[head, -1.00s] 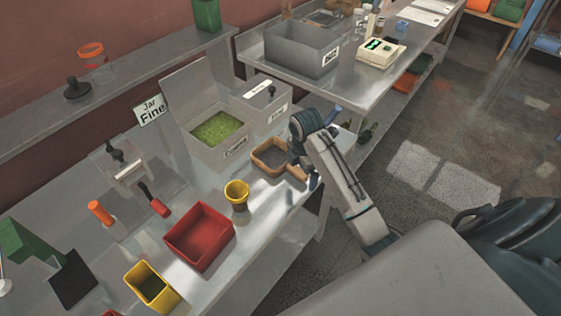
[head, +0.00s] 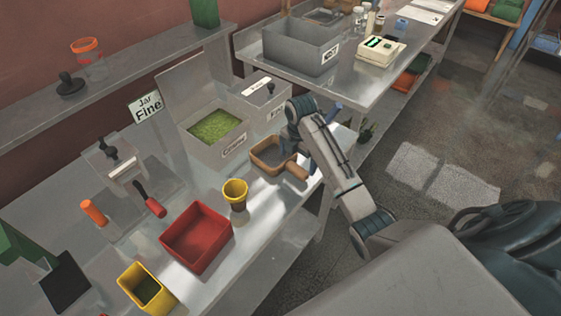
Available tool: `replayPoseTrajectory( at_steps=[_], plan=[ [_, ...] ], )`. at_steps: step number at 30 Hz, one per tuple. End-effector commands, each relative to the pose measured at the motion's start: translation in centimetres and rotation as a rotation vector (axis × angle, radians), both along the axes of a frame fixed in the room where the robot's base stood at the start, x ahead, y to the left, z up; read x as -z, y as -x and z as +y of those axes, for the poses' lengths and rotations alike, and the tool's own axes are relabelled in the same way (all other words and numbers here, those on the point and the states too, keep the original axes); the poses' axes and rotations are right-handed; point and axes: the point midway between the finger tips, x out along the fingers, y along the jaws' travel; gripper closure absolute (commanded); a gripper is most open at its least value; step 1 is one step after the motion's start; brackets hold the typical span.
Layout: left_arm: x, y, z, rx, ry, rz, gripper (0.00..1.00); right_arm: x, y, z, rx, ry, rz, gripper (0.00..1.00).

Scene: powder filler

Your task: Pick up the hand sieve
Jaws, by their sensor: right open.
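The hand sieve (head: 262,165) is a tan, wood-coloured frame with a grey mesh, on the metal bench in front of the coarse bin. A short tan handle points from it to the lower right. My right gripper (head: 302,162) is open at the handle end of the sieve. My own wrist partly hides its fingers, and I cannot tell whether they touch the handle. My left gripper is out of view.
The lidded box (head: 262,94) and the bin of green material (head: 214,128) stand behind the sieve. A yellow-rimmed jar (head: 235,188) and a red tray (head: 196,240) are to its left. A grey bin (head: 300,47) stands on the raised bench behind.

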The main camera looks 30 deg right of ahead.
Motion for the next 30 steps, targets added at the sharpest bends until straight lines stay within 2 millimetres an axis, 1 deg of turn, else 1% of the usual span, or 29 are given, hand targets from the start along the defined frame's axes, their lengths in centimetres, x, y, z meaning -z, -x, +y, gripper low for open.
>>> replayPoseTrajectory(
  at_steps=[1,5,7,10,17,20,21,24,30],
  plan=[
    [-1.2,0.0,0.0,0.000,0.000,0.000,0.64,0.1,0.2,0.2,-0.001,-0.002,0.005,0.00],
    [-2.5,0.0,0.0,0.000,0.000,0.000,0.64,2.0,0.4,0.5,-0.001,-0.002,0.005,0.00],
    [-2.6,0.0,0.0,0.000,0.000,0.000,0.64,3.0,0.3,0.5,0.000,-0.002,0.005,0.00],
    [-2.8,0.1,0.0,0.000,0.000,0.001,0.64,3.9,0.3,0.4,0.000,-0.001,0.002,0.00],
    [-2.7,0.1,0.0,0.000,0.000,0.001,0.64,4.2,0.3,0.4,-0.001,0.000,0.000,0.00],
    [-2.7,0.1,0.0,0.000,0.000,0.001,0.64,4.2,0.3,0.4,-0.001,0.000,0.000,0.18],
    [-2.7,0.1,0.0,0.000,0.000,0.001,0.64,4.2,0.3,0.4,-0.001,0.000,0.000,0.26],
    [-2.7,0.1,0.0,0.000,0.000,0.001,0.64,4.2,0.3,0.4,-0.001,0.000,0.000,0.44],
    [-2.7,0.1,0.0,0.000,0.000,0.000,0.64,4.1,0.2,0.4,-0.001,0.000,-0.001,0.44]
  ],
)
